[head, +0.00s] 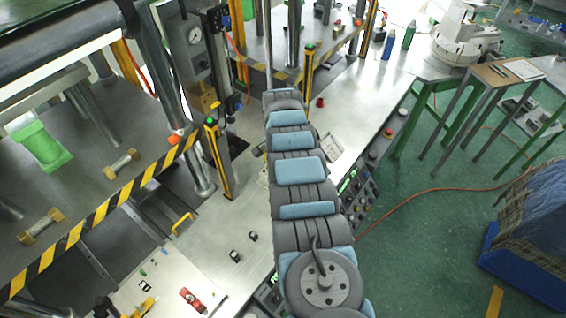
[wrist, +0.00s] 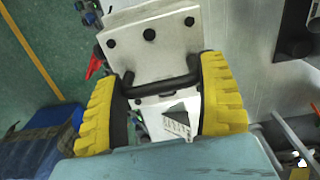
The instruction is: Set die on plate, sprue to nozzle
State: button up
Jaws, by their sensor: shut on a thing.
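In the wrist view my gripper (wrist: 162,86) has its two yellow ribbed fingers shut on the dark handle of a pale metal die (wrist: 165,42). The die is a flat block with several dark round holes on its face. Its lower part is partly hidden by the fingers and handle. In the head view my arm covers the gripper, and I cannot clearly make out the die there. I cannot tell for sure which surface is the plate. The nozzle and the sprue cannot be picked out with certainty.
A steel workbench (head: 215,250) runs beneath my arm. Black-yellow striped edging (head: 92,226) bounds the press at left, which holds a green block (head: 40,145). A post with a green button (head: 218,160) stands left of my arm. A table (head: 497,72) stands at right.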

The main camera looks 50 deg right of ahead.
aim_at(261, 172)
jog(key=shift+w+a+f, duration=0.2)
jog(key=shift+w+a, duration=0.4)
jog(key=shift+a, duration=0.2)
jog(key=shift+w+a+f, duration=0.2)
jog(key=shift+w+a, duration=0.4)
jog(key=shift+a, duration=0.2)
jog(key=shift+w+a+f+p, duration=0.1)
jog(key=shift+w+a+p, duration=0.05)
jog(key=shift+w+a, duration=0.3)
jog(key=shift+w+a+f+p, duration=0.1)
jog(key=shift+w+a+p, duration=0.1)
jog(key=shift+a, duration=0.3)
jog(key=w+a+f+p, duration=0.1)
jog(key=w+a+f, duration=0.15)
jog(key=a, duration=0.75)
jog(key=w+a+f+p, duration=0.1)
jog(key=w+a, duration=0.3)
jog(key=a, duration=0.7)
jog(key=s+a+f+p, duration=0.1)
jog(key=a+f, duration=0.1)
jog(key=a, duration=0.9)
jog(key=s+a+f+p, duration=0.1)
jog(key=a+f, duration=0.1)
jog(key=a, duration=0.8)
jog(key=shift+m, duration=0.3)
jog(key=shift+w+f+b, duration=0.15)
jog(key=shift+f+b, duration=2.8)
jog(key=shift+b, duration=0.05)
jog(key=shift+f, duration=0.15)
jog(key=o, duration=1.2)
